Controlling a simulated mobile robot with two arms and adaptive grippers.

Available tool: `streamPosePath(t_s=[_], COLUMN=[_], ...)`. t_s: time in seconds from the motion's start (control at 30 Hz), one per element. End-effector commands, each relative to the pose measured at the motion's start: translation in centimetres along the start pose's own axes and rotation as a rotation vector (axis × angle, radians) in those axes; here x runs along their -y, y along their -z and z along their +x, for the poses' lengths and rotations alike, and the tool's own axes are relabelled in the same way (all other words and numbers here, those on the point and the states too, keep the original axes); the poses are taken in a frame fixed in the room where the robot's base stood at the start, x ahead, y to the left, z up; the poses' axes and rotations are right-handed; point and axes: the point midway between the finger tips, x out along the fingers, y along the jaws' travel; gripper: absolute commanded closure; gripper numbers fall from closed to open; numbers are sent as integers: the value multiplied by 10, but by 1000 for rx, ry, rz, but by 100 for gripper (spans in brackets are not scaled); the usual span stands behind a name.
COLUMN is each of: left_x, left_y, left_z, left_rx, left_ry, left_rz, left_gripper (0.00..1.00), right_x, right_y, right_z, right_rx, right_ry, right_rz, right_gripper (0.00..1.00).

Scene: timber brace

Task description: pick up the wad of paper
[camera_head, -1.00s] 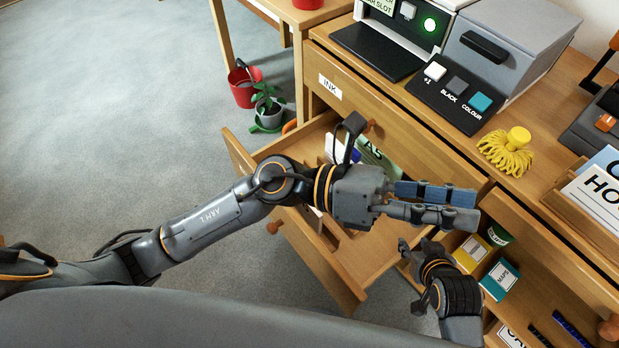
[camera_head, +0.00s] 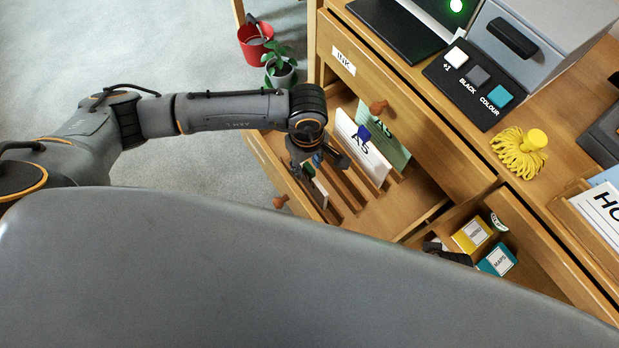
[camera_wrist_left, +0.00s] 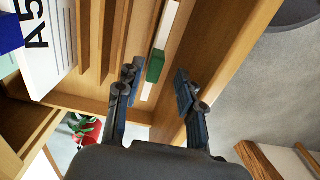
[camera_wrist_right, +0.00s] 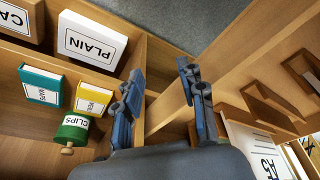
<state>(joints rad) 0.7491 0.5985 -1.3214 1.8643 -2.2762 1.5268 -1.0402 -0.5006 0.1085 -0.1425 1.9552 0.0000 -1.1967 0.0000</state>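A thin white wad of paper with a green band (camera_wrist_left: 155,66) stands on edge in a slot of the open drawer (camera_head: 400,225). It also shows in the head view (camera_head: 319,188), partly hidden by my left gripper (camera_head: 316,160). In the left wrist view my left gripper (camera_wrist_left: 155,90) is open, pointing down, with the wad between its fingers in the picture; whether they reach around it I cannot tell. My right gripper (camera_wrist_right: 163,92) is open and empty near a wooden drawer wall.
A green A5 pack (camera_head: 393,148) stands behind the white one. The neighbouring compartment holds a yellow box (camera_head: 472,235), a teal MAPS box (camera_head: 496,260) and a green CLIPS tin (camera_wrist_right: 72,130). A yellow mop-like thing (camera_head: 519,152) lies on the desktop. Wooden dividers flank the wad.

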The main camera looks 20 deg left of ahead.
Motion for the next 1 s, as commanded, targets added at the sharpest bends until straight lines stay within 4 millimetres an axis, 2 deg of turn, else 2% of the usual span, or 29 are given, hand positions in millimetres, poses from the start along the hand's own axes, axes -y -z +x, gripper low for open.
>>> streamPosePath(t_s=[0.03, 0.1, 0.33, 0.6, 0.93, 1.0], left_x=[0, 0, -2, -6, -6, -6], left_y=[-1, -1, -1, 0, 1, 1], left_z=[11, 20, 36, 74, 80, 80], left_rx=[1, 2, 3, 3, 3, 3], left_ry=[3, 1, 0, 0, -2, -2], left_rz=[-1, -1, -1, -2, 0, -1], left_gripper=[62, 62, 62, 62, 62, 77], right_x=[0, -1, -1, -2, -3, -3], right_y=[2, 3, 6, 13, 14, 14], right_z=[-4, -9, -19, -47, -53, -53], right_rx=[-4, -6, -10, -27, -28, -28], right_ry=[-1, -1, -2, -5, -5, -5], right_rz=[0, 1, 2, 4, 4, 4], right_gripper=[60, 60, 60, 60, 60, 60])
